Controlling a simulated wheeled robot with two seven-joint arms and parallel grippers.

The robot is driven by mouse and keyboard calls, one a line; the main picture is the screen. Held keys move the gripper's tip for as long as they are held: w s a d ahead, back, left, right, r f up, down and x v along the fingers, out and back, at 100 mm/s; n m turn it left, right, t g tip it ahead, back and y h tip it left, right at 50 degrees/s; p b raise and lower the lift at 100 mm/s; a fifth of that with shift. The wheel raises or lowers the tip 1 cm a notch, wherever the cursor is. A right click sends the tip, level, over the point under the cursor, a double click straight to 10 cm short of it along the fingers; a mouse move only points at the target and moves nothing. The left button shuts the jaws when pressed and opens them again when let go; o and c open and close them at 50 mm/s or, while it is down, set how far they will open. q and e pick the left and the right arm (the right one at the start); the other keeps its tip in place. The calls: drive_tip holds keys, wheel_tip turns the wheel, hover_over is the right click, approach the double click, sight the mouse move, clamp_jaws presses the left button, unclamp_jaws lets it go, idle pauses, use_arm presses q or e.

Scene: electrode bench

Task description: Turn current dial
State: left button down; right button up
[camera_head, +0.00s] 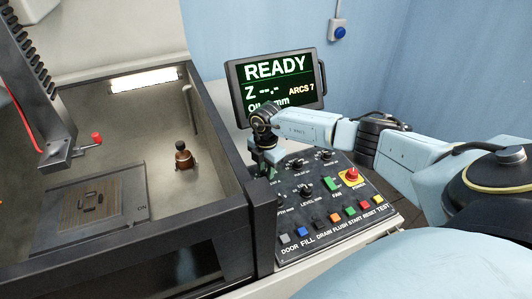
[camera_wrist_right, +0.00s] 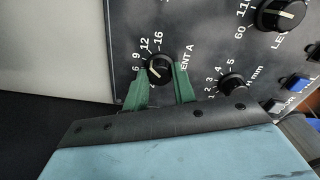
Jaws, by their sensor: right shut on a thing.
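The current dial (camera_wrist_right: 159,65) is a small round black knob with a white mark, with numbers from about 2 to 16 around it. Part of its label, "ENT A", shows beside it in the wrist view. My right gripper (camera_wrist_right: 161,73) has its two green fingers on either side of the knob, shut on it. In the head view my right gripper (camera_head: 268,160) reaches down to the upper left of the control panel (camera_head: 290,237) and hides the dial there. The exact dial setting is hard to read. My left gripper is out of view.
A screen (camera_head: 275,80) reading READY stands behind my right wrist. Other black knobs, including the level dial (camera_head: 305,191), a red stop button (camera_head: 351,174) and a row of coloured buttons share the panel. An open tank (camera_head: 215,150) lies left, with a brown bottle-like object (camera_head: 184,158) inside.

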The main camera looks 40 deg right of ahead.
sight(266, 172)
drive_tip(key=shift+m+p, duration=0.3)
drive_tip(key=shift+m, duration=0.3)
drive_tip(key=o, duration=1)
wheel_tip(266, 172, up, 14)
drive_tip(key=shift+f+b, duration=0.25)
drive_tip(key=shift+b, duration=0.15)
